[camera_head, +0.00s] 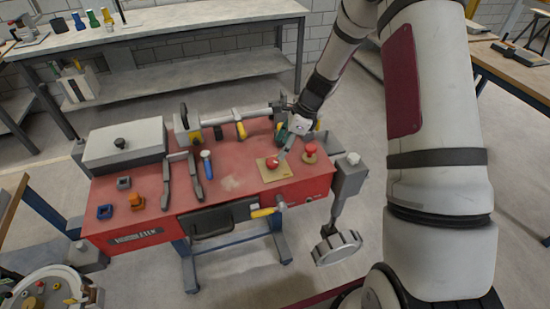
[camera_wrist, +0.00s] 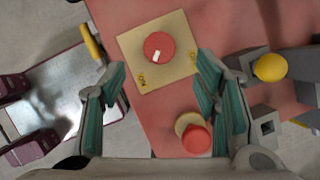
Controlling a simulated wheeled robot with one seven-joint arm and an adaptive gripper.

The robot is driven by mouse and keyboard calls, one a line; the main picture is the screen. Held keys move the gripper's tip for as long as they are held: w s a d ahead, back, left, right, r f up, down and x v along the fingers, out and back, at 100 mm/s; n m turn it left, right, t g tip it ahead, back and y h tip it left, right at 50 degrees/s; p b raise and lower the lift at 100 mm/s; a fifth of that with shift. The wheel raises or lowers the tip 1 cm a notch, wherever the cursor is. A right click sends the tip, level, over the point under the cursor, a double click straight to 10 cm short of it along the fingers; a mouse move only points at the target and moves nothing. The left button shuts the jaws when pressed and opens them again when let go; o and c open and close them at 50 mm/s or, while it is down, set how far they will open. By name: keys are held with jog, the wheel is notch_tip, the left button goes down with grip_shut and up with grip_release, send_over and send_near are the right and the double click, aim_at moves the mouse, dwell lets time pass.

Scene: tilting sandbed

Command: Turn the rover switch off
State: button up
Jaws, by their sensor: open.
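The rover switch appears to be a round red knob (camera_wrist: 159,47) on a square tan plate (camera_wrist: 129,45); the knob also shows in the head view (camera_head: 272,163). Its white mark sits at its lower left side, towards a small dark label at the plate's bottom edge that looks like "ON". Another small label at the plate's right edge is too small to read surely. My gripper (camera_wrist: 160,72) is open and empty, its teal-padded fingers on either side of the knob in the wrist view. In the head view my gripper (camera_head: 285,151) is just above the plate; contact cannot be told.
The red bench (camera_head: 230,187) bears a second red button (camera_head: 310,149) with a tan base, right of the plate. A vice-like machine (camera_head: 235,116), a grey box (camera_head: 124,142) and hand tools stand left and behind. A grey lever with a handwheel (camera_head: 336,248) hangs at the right edge.

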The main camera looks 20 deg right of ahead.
aim_at(273, 161)
jog(key=x, duration=0.7)
jog(key=shift+p, duration=0.4)
jog(key=c, duration=1.1)
